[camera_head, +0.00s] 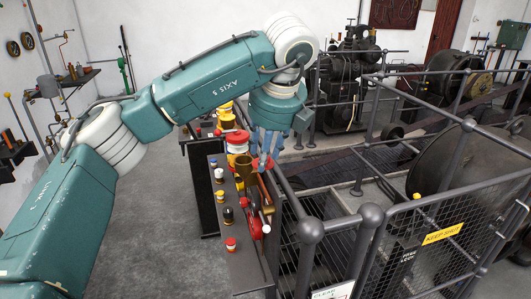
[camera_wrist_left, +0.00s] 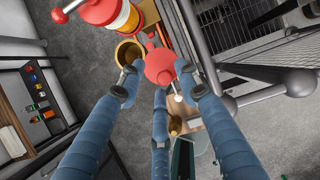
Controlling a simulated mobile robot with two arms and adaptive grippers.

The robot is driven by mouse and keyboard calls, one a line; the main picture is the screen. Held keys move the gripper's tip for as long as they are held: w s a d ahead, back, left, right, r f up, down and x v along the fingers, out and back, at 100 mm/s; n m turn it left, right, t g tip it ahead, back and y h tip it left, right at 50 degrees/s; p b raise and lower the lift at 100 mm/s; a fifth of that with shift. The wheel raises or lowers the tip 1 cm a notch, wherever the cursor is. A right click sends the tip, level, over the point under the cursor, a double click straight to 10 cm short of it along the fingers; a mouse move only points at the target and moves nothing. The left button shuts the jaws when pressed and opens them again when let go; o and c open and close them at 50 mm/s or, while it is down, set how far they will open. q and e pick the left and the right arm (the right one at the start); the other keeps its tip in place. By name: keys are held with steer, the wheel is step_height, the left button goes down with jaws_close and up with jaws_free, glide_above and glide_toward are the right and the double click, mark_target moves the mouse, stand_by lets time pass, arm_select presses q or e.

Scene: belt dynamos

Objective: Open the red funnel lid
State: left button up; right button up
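In the left wrist view, a round red piece with a pointed tip (camera_wrist_left: 160,66), which looks like the red funnel lid, lies just beyond my left fingertips. My left gripper (camera_wrist_left: 159,80) has its three blue fingers spread, with gaps visible beside the red piece; contact is not clear. In the head view my left gripper (camera_head: 266,148) points down over the far end of the narrow dark bench, and its fingers hide most of the red piece. My right gripper is in neither view.
A brass cup (camera_head: 244,166) stands close beside the fingers; it also shows in the left wrist view (camera_wrist_left: 128,52). A red-topped can (camera_head: 238,138) is just behind. Grey railings (camera_head: 311,230) run close on the right.

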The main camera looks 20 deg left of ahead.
arm_select(q)
steer(key=shift+d+r, duration=0.2)
steer(key=shift+r, duration=0.1)
steer(key=v, duration=1.1)
steer(key=shift+r, duration=0.15)
steer(key=shift+s+a, duration=0.1)
